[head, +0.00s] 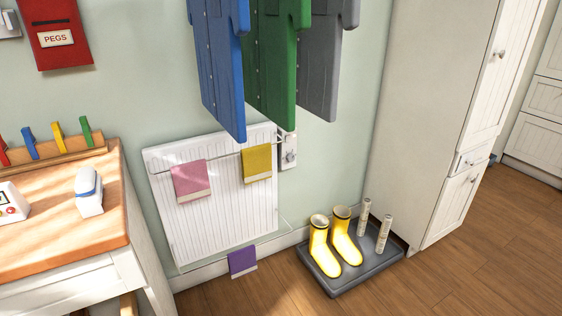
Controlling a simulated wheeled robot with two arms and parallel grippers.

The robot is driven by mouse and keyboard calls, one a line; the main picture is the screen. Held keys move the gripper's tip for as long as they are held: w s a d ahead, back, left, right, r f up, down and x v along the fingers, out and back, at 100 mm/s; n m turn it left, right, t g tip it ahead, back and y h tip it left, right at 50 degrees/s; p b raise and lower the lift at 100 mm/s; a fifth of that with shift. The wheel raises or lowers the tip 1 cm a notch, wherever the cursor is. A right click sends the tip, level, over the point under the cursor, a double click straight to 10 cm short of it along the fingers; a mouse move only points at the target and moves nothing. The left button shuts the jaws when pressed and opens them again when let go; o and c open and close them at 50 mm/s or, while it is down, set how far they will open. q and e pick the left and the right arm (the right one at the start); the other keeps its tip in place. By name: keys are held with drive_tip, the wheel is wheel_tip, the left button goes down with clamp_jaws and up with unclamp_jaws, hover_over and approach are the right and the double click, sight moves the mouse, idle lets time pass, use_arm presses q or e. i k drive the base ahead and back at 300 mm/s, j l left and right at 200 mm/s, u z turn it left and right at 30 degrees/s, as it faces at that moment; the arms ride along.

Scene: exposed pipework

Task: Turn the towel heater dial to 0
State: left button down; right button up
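The white towel heater (213,212) is on the pale green wall in the middle of the head view. A pink towel (189,178) and a yellow towel (257,162) hang over its rail. A small white control plate with a round dial (290,157) is at the heater's upper right. The dial's markings and setting are too small to read. Neither of my grippers shows in this view.
Blue (219,70), green (272,60) and grey (318,60) garments hang above the heater, close over the dial. A grey tray (335,284) with yellow boots (343,240) stands on the floor to the right. A wooden-topped counter (95,238) is left; a tall cabinet (420,110) is right.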

sight(290, 157)
drive_tip(key=i+l+u, duration=0.1)
drive_tip(key=u, duration=0.25)
drive_tip(key=i+l+u, duration=0.15)
drive_tip(key=u, duration=0.2)
drive_tip(key=i+l+u, duration=0.1)
drive_tip(key=u, duration=0.25)
drive_tip(key=i+l+u, duration=0.1)
drive_tip(key=l, duration=0.3)
drive_tip(key=i+l, duration=0.15)
drive_tip(key=l, duration=0.25)
drive_tip(key=i+l+u, duration=0.15)
drive_tip(key=l, duration=0.25)
drive_tip(key=i+l, duration=0.1)
drive_tip(key=l, duration=0.3)
drive_tip(key=u, duration=0.05)
